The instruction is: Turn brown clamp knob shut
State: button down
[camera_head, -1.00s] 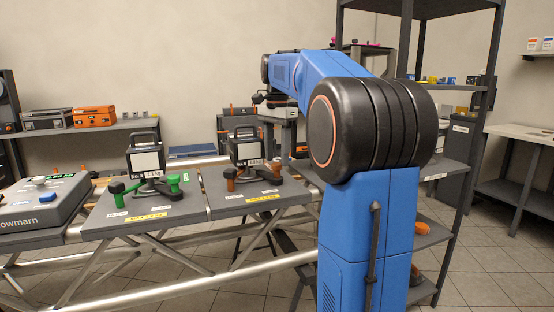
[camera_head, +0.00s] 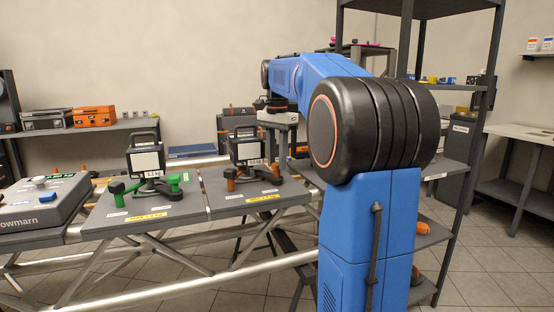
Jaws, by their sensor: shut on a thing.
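The brown clamp (camera_head: 254,180) sits on the right dark panel of the truss table, under a black-handled unit (camera_head: 246,152) with a white face. One brown knob (camera_head: 231,184) stands at its left. A second brown knob (camera_head: 275,166) stands at its right, at the end of a dark lever. My gripper (camera_head: 270,106) is small and dark under the far end of my arm, above and right of the clamp. Its fingertips are hard to make out, and their contact with the knob is not clearly visible.
A similar green clamp (camera_head: 145,188) with its own black-handled unit stands on the left panel. A grey control box (camera_head: 38,203) is at far left. A dark shelf rack (camera_head: 481,130) stands at right. My large blue arm blocks the middle right.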

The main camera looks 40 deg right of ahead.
jog(key=shift+n, duration=1.1)
jog(key=c, duration=1.3)
grip_release()
jog(key=shift+c, duration=0.2)
notch_tip(320, 180, up, 17)
jog(key=shift+r, duration=0.15)
